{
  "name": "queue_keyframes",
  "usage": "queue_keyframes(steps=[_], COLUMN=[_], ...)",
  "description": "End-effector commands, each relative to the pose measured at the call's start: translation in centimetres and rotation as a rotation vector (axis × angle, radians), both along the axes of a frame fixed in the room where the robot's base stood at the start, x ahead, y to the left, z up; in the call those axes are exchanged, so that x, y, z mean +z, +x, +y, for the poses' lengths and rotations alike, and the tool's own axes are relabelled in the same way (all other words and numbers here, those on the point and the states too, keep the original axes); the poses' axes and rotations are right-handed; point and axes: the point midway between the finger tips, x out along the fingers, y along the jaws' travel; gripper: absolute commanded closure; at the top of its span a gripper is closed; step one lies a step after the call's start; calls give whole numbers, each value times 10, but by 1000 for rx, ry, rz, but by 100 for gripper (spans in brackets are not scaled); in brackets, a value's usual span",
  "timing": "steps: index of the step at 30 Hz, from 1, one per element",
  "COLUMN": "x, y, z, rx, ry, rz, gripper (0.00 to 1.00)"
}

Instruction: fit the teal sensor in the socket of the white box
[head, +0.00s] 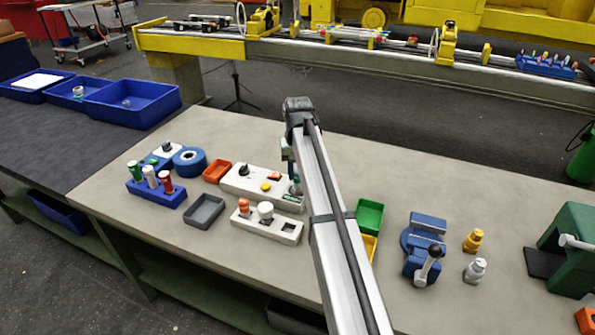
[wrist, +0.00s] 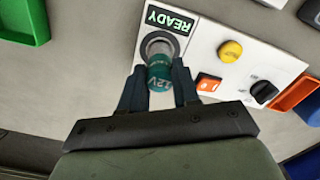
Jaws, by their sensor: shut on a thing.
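The teal sensor (wrist: 160,76), marked 12V, is between the two fingers of my gripper (wrist: 160,88), which is shut on it. The white box (wrist: 207,42) lies beyond it, with a lit green READY panel beside its round, grey-rimmed socket (wrist: 158,41). The sensor's far end overlaps the socket in the wrist view; I cannot tell whether it is inside or just above. In the head view the white box (head: 240,183) is on the bench, and my arm hides part of its right end.
The box carries a yellow button (wrist: 230,51), an orange switch (wrist: 208,83) and a black knob (wrist: 264,91). A second white block (head: 268,229) stands in front. Orange (head: 217,171), grey (head: 204,211) and green (head: 369,215) bins are close by.

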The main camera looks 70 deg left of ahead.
Motion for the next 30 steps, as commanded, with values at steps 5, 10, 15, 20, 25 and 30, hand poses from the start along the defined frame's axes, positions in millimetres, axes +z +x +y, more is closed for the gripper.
queue_keyframes(steps=[5, 10, 15, 20, 25, 30], x=[-1, -4, -8, -12, -16, -20], y=[0, 0, 0, 0, 0, 0], z=[0, 0, 0, 0, 0, 0], rx=[0, 0, 0, 0, 0, 0], ry=[0, 0, 0, 0, -1, -1], rz=[0, 0, 0, 0, 0, 0], gripper=[98, 98, 98, 98, 98, 98])
